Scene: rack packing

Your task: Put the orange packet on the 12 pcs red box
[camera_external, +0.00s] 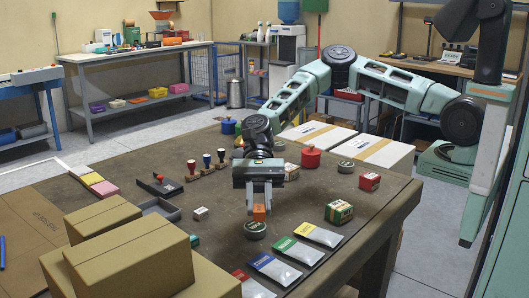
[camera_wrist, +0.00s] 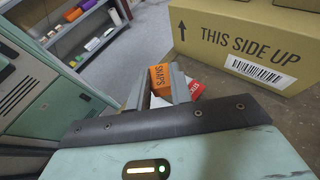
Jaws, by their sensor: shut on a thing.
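The orange packet (camera_external: 259,212) is between the fingers of my gripper (camera_external: 259,203), which is shut on it. In the wrist view the packet (camera_wrist: 160,74) shows dark lettering at the fingertips of my gripper (camera_wrist: 161,86). In the external view it hangs just above a round grey-green tin (camera_external: 255,230); whether they touch is unclear. A small red box (camera_external: 369,182) with a pale label sits on the right of the table, apart from my gripper. Its "12 pcs" marking cannot be read. A red thing with white (camera_wrist: 195,88) shows beside the packet in the wrist view.
Cardboard boxes (camera_external: 130,265) fill the front left. Stamps (camera_external: 206,161), a red pot (camera_external: 310,157) and another tin (camera_external: 346,166) stand farther back.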

